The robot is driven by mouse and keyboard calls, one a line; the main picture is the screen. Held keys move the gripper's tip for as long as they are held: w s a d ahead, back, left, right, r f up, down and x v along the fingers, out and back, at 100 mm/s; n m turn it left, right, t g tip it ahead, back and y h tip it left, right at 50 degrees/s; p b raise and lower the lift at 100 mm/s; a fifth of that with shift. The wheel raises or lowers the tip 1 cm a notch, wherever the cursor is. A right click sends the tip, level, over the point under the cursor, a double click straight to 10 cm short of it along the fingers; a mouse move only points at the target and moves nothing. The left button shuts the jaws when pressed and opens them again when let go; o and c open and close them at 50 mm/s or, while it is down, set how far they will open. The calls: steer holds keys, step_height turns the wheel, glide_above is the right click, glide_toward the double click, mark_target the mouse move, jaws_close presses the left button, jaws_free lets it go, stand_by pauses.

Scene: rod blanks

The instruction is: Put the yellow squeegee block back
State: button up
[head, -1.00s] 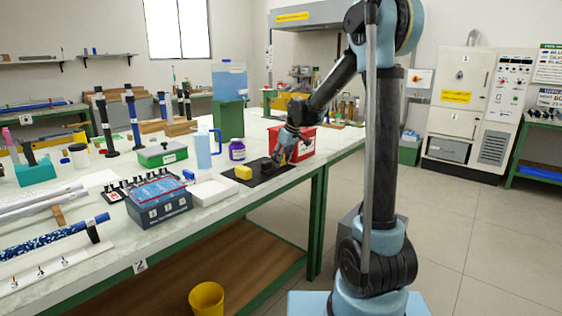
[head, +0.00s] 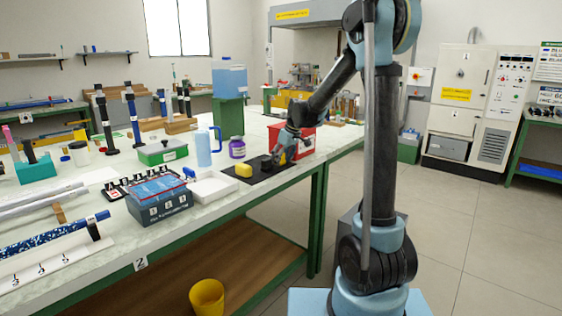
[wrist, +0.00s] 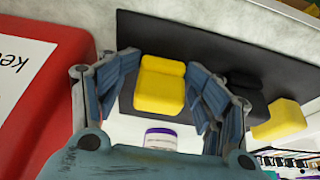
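A yellow block (wrist: 160,87) with a stepped top sits between the fingers of my gripper (wrist: 163,75) in the wrist view. Both fingertips appear to touch its sides. In the head view my gripper (head: 286,152) is over the right end of the black mat (head: 262,181), beside the red box, and partly hides this block. A second yellow block (head: 244,170) lies at the left end of the mat; it also shows in the wrist view (wrist: 279,120). I cannot tell whether the block in my gripper is clear of the mat.
A black block (head: 266,162) stands on the mat between the yellow ones. The red box (head: 304,145) is close to my gripper. A purple jar (head: 237,148), a blue jug (head: 204,148) and a white tray (head: 214,190) stand to the left. A yellow bin (head: 207,297) is below the bench.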

steer(key=shift+r, duration=0.2)
steer(key=shift+r, duration=0.3)
steer(key=v, duration=1.7)
steer(key=shift+a+r, duration=0.15)
steer(key=shift+r, duration=0.1)
steer(key=s+d+f+m+h, duration=0.1)
steer(key=s+d+f+m, duration=0.2)
steer(key=s, duration=0.4)
steer(key=s+d+f, duration=0.3)
steer(key=s+d, duration=0.2)
steer(key=s, duration=0.2)
steer(key=s+d+f+m+h, duration=0.1)
steer(key=s+d+f+m, duration=0.15)
steer(key=s+d, duration=0.3)
steer(key=s+d+f+m, duration=0.2)
steer(key=s+d+f, duration=0.1)
steer(key=s+f, duration=0.4)
steer(key=s+d+f+m+h, duration=0.1)
steer(key=s+d+f+m, duration=0.1)
steer(key=s+f, duration=0.6)
steer(key=shift+s+d+f+m+g, duration=0.3)
steer(key=shift+s+d, duration=0.25)
steer(key=shift+s, duration=0.55)
